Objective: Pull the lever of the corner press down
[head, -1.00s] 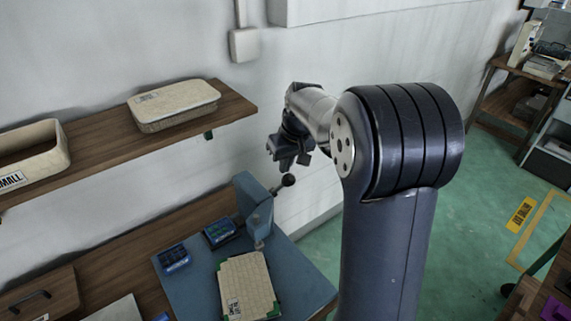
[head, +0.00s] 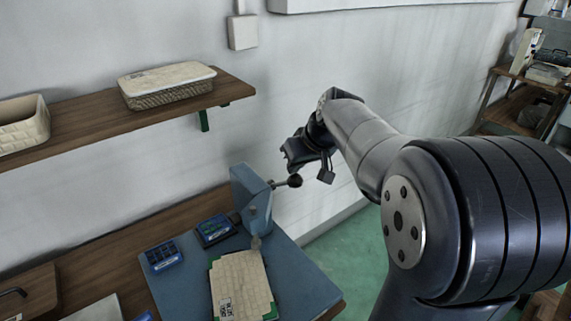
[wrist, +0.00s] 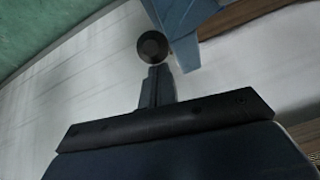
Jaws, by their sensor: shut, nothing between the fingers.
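The corner press (head: 252,195) is a blue upright body on a blue base. Its lever (head: 280,184) sticks out to the right, a little upward, and ends in a black ball knob (head: 295,181). My gripper (head: 291,164) is just above the knob in the head view, shut and empty. In the wrist view the shut fingers (wrist: 158,78) point at the round knob (wrist: 152,47), which shows just beyond their tips; I cannot tell whether they touch. Part of the press (wrist: 185,25) shows beside the knob. A pale woven panel (head: 240,280) with green corners lies under the press.
Two small blue boxes (head: 214,230) (head: 162,256) sit left of the press on the blue base plate (head: 305,285). A wooden shelf (head: 120,118) with a lidded basket (head: 168,84) hangs on the wall to the left. The wall is close behind my gripper.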

